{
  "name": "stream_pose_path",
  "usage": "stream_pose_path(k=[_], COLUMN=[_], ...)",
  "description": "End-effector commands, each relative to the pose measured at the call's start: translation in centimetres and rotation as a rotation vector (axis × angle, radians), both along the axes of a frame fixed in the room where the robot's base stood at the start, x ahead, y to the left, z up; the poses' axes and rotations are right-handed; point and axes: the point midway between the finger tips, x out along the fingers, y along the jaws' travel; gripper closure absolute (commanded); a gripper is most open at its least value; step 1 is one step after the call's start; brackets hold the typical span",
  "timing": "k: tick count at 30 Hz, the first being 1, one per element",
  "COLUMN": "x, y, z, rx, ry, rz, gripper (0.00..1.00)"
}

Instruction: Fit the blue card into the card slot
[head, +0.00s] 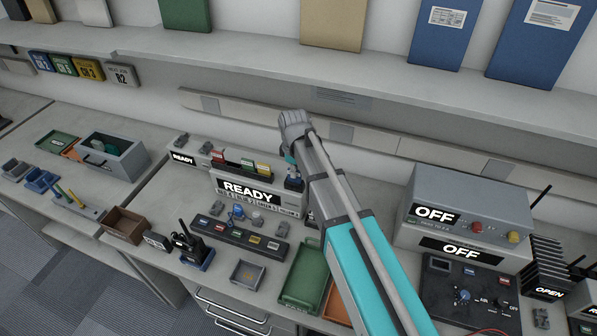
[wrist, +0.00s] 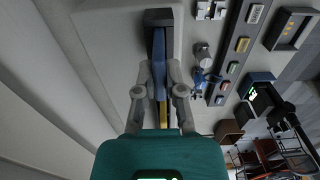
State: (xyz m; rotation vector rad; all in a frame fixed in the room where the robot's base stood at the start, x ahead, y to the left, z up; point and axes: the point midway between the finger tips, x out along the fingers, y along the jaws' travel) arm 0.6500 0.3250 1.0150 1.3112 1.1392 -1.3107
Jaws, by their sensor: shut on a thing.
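The blue card (wrist: 159,50) is between the fingertips of my gripper (wrist: 159,76) in the wrist view. My gripper is shut on it. A yellow strip (wrist: 162,115) shows below the card, between the fingers. The card's far end meets a dark block (wrist: 158,17), which looks like the card slot; I cannot tell how deep the card sits. In the head view my wrist and forearm cover most of the gripper, above the right end of the READY unit (head: 258,195). A small dark block (head: 294,183) shows there beside my arm.
Several coloured cards stand on the READY unit's left part. A dark strip of coloured buttons (head: 240,240) lies in front, with a green tray (head: 305,275) to its right. Grey OFF units (head: 470,205) stand right of my arm. A shelf (head: 400,85) runs behind.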

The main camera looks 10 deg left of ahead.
Motion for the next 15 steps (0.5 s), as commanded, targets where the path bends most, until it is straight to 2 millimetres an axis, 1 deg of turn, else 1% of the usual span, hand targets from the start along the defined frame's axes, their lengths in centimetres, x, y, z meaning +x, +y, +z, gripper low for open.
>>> stream_pose_path(k=[15], x=[0.01], y=[-0.02], z=[-1.01], rx=[0.000], ry=[0.000], rz=[0.000], gripper=[1.00])
